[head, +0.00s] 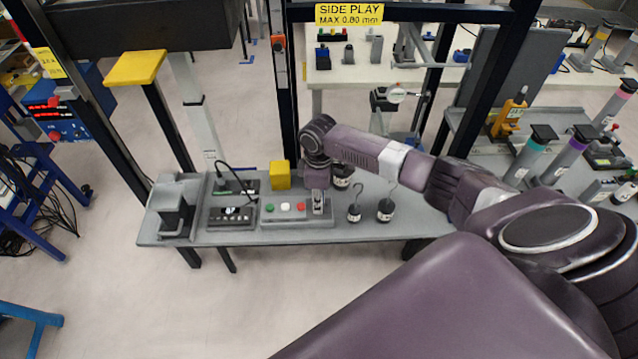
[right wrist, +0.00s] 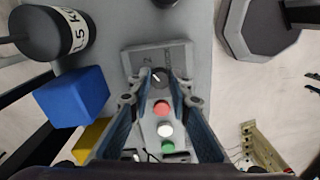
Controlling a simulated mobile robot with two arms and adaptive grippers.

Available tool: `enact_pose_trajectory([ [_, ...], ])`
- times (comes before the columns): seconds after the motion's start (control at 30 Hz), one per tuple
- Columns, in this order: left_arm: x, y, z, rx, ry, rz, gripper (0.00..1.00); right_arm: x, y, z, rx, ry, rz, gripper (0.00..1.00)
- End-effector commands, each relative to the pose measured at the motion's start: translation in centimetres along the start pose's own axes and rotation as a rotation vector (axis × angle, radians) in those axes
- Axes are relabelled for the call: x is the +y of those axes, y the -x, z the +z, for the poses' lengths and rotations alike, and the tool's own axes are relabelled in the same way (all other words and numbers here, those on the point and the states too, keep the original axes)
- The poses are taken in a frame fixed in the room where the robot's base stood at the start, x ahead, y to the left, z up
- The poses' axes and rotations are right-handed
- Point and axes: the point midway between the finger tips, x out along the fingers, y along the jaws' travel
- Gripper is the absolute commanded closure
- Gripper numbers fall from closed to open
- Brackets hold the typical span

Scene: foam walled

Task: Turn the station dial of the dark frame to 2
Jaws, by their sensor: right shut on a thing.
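The station dial (right wrist: 157,79) is a small dark round knob with a light mark, at the end of a grey button box (head: 270,219). The box also carries red, white and green buttons. My right gripper (head: 318,207) points down at the right end of this box and hides the dial in the head view. In the right wrist view its fingertips (right wrist: 160,76) are closed in on both sides of the dial, gripping it. The dark frame (head: 288,90) rises behind the bench. My left gripper is not in view.
The grey bench (head: 380,225) also holds a yellow block (head: 280,175), a black display unit (head: 232,216), and hooked black weights (head: 386,210) to the right of the box. In the right wrist view a blue block (right wrist: 72,97) lies left of the fingers.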

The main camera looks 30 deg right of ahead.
Motion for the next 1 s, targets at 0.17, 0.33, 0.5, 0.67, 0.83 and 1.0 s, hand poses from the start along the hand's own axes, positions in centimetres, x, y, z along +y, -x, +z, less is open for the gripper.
enact_pose_trajectory([
  [0.17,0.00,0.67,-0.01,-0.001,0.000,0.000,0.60,0.07,0.22,-0.13,0.003,-0.052,0.002,1.00],
  [0.33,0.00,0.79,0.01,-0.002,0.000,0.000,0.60,0.15,0.18,-0.13,0.004,-0.073,0.003,1.00],
  [0.5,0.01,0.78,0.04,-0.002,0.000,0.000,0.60,0.18,0.17,-0.14,0.004,-0.076,0.004,1.00],
  [0.67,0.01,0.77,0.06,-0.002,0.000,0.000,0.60,0.19,0.18,-0.15,0.004,-0.075,0.004,1.00],
  [0.83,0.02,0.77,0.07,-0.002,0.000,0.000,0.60,0.17,0.16,-0.13,0.004,-0.074,0.004,0.69],
  [1.0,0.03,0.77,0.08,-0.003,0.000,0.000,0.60,0.11,0.09,-0.07,0.002,-0.074,0.002,0.64],
])
